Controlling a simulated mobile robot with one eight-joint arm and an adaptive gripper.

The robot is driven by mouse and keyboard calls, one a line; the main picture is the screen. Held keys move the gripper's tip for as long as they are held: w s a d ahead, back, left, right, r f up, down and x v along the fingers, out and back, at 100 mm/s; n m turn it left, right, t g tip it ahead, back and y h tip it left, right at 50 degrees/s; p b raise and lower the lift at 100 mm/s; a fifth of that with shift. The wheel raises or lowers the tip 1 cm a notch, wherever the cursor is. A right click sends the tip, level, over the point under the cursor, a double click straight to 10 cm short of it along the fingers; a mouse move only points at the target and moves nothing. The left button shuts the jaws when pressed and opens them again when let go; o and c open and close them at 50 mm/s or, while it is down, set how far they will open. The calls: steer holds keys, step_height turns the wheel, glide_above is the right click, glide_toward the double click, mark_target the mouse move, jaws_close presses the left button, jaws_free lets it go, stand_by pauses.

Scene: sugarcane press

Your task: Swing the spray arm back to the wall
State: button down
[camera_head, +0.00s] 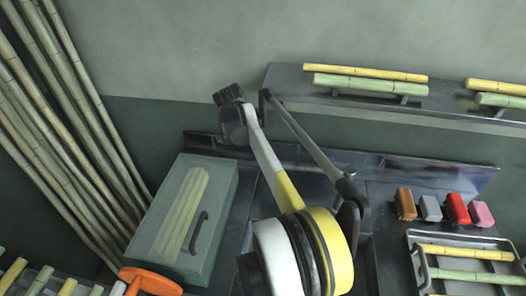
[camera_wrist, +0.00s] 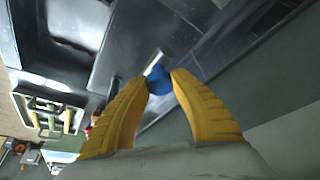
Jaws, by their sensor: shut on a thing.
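In the wrist view, my gripper (camera_wrist: 159,78) has its two yellow fingers shut on a small blue piece (camera_wrist: 158,84). A short grey metal tube (camera_wrist: 160,62) shows just beyond the blue piece. In the head view, a slim grey bar (camera_head: 306,137) with a dark joint (camera_head: 347,186) at its lower end slants over the back of the counter; it looks like the spray arm, but I cannot tell for sure. My fingers and the blue piece do not show in the head view; only my white and yellow arm links do.
A wall shelf (camera_head: 285,76) holding canes is at the back. A green box (camera_head: 160,240) with a dark handle stands left, beside tall canes (camera_head: 75,130). Several coloured blocks (camera_head: 457,208) and a cane rack (camera_head: 418,240) are right. An orange thing (camera_head: 150,281) is at lower left.

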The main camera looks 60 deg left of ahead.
steer(key=shift+w+r, duration=0.1)
steer(key=shift+w, duration=0.2)
steer(key=c, duration=1.3)
jaws_free()
steer(key=shift+o, duration=1.4)
steer(key=shift+w+a+f, duration=0.15)
steer(key=shift+w+f, duration=0.05)
steer(key=shift+w, duration=0.15)
steer(key=shift+s+r, duration=0.35)
steer(key=shift+s, duration=0.05)
steer(key=v, duration=1.1)
steer(key=shift+r, duration=0.2)
